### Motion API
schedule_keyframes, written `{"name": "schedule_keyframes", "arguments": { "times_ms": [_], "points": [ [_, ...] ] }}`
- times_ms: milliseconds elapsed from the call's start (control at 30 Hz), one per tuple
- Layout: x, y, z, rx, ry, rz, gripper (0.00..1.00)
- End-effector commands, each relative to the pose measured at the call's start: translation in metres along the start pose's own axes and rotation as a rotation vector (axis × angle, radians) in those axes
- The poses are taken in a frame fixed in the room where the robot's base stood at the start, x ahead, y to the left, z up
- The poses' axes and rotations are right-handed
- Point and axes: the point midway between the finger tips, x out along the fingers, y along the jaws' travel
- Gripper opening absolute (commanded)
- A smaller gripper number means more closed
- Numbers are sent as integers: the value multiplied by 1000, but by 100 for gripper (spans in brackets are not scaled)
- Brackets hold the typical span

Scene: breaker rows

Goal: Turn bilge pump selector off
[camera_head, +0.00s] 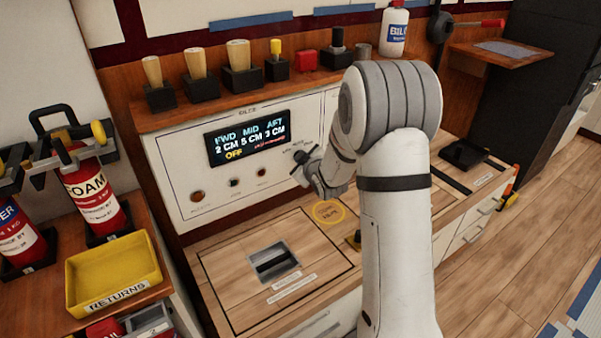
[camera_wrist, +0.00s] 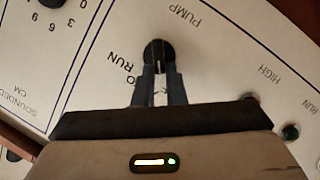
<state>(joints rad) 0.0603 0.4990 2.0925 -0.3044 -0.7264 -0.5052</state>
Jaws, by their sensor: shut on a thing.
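The bilge pump selector is a round black knob (camera_wrist: 157,46) with a pale line, on the white panel. In the wrist view it sits near "PUMP" and a partly hidden label ending in "RUN". My gripper (camera_wrist: 160,72) is shut on the knob, one finger on each side. In the head view my gripper (camera_head: 304,166) reaches the right part of the white bilge panel (camera_head: 180,160), and the knob itself is hard to make out there. The panel display (camera_head: 247,138) reads FWD 2 CM, MID 5 CM, AFT 3 CM and OFF.
Small round indicators line the panel's lower edge. A shelf above holds wooden-handled tools and a white bottle (camera_head: 394,30). A yellow returns tray (camera_head: 112,278) and fire extinguishers stand at left. The counter has a recessed hatch handle (camera_head: 273,262).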

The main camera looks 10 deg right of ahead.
Motion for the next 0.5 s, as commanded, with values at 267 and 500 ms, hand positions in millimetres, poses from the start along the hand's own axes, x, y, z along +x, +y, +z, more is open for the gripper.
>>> {"name": "schedule_keyframes", "arguments": {
  "times_ms": [267, 500],
  "points": [
    [1, -10, 4, -114, -3, 38, 0],
    [0, -10, 3, -153, -5, 52, 0]
  ]
}}
